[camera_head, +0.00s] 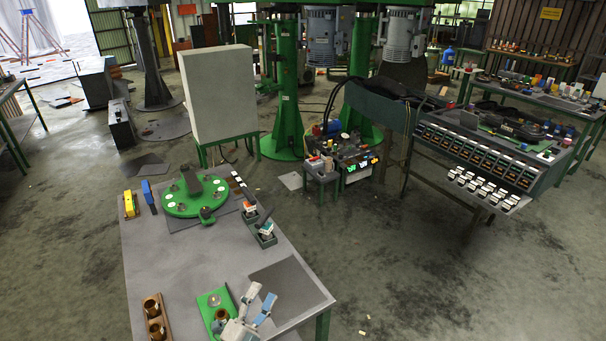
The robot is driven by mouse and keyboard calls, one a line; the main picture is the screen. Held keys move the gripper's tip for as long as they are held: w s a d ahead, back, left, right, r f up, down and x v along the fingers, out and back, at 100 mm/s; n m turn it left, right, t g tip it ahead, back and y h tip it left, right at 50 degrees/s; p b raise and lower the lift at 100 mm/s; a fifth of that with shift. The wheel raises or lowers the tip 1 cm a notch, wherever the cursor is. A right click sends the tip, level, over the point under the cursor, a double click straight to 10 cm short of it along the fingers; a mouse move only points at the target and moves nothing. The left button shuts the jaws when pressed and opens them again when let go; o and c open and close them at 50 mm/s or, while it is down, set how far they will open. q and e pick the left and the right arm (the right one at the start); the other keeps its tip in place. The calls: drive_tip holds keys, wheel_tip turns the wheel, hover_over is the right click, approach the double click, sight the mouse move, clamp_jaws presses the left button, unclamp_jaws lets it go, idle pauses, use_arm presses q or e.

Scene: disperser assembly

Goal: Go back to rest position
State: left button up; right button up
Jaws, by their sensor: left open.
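My left gripper (258,305) shows at the bottom of the head view, over the front part of the grey worktable (180,255). Its fingers point up and stand apart, with nothing between them. It is open and partly covers a small green plate (208,300), which bears a round clear part and a copper-coloured cup (221,314). Whether the gripper touches the plate I cannot tell. My right gripper is not in view.
A round green fixture (195,195) sits at the table's far end, with yellow and blue tools (149,192) to its left. A wooden holder with copper cups (155,315) lies at front left. The table's middle is clear. A control console (480,155) stands at right.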

use_arm(q)
drive_tip(key=s+a+f+n+g+y, duration=0.3)
drive_tip(key=a+f+n+y, duration=0.3)
drive_tip(key=f, duration=0.3)
drive_tip(key=s+a+f+n+g+y, duration=0.3)
drive_tip(key=a+f+n+y, duration=0.2)
drive_tip(key=f+n, duration=0.3)
drive_tip(key=s+f+n+g, duration=0.2)
drive_tip(key=s+f+g, duration=0.35)
drive_tip(key=s, duration=0.45)
drive_tip(key=s+f+n+g, duration=0.1)
drive_tip(key=s+f+g, duration=0.3)
drive_tip(key=s+f, duration=0.4)
drive_tip(key=s+f+g, duration=0.1)
drive_tip(key=s+f, duration=0.2)
drive_tip(key=f, duration=1)
drive_tip(key=s+f+g, duration=0.1)
drive_tip(key=s+f, duration=0.1)
drive_tip(key=f, duration=1.2)
drive_tip(key=s+a+f+g, duration=0.1)
drive_tip(key=s+a+f, duration=0.2)
drive_tip(key=s+f, duration=1.1)
drive_tip(key=s, duration=0.3)
drive_tip(key=shift+a+f+h, duration=0.15)
drive_tip(key=shift+f+h, duration=0.15)
